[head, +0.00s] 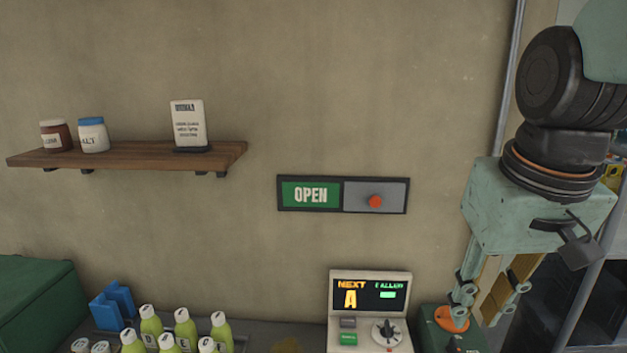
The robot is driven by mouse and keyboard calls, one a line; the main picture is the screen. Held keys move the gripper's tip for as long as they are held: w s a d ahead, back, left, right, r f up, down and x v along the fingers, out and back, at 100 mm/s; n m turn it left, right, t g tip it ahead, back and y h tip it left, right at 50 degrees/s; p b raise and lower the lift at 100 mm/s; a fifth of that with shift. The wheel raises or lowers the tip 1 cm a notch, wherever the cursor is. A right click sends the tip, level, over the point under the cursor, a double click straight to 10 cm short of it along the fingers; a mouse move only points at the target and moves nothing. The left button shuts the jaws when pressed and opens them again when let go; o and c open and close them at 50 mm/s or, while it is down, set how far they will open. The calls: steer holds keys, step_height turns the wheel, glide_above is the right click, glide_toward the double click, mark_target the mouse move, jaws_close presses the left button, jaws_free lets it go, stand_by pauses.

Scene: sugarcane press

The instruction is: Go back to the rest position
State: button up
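My gripper (478,312) hangs at the right of the head view, pointing down below its pale green wrist housing. Its two fingers stand apart with nothing visible between them, so it looks open. Its tips are just above and in front of a green box (432,343) with an orange round part (452,319). I cannot tell whether they touch it. The view does not mark a rest position.
A console (370,312) with a lit display and a dial stands left of my gripper. Green-yellow bottles (184,330) and a blue holder (112,305) are at lower left. An OPEN sign (343,195) and a shelf (130,156) with jars are on the wall.

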steer(key=s+a+r+t, duration=0.1)
steer(key=s+a, duration=0.2)
steer(key=s, duration=0.9)
steer(key=shift+s+r, duration=0.25)
steer(key=shift+r, duration=0.1)
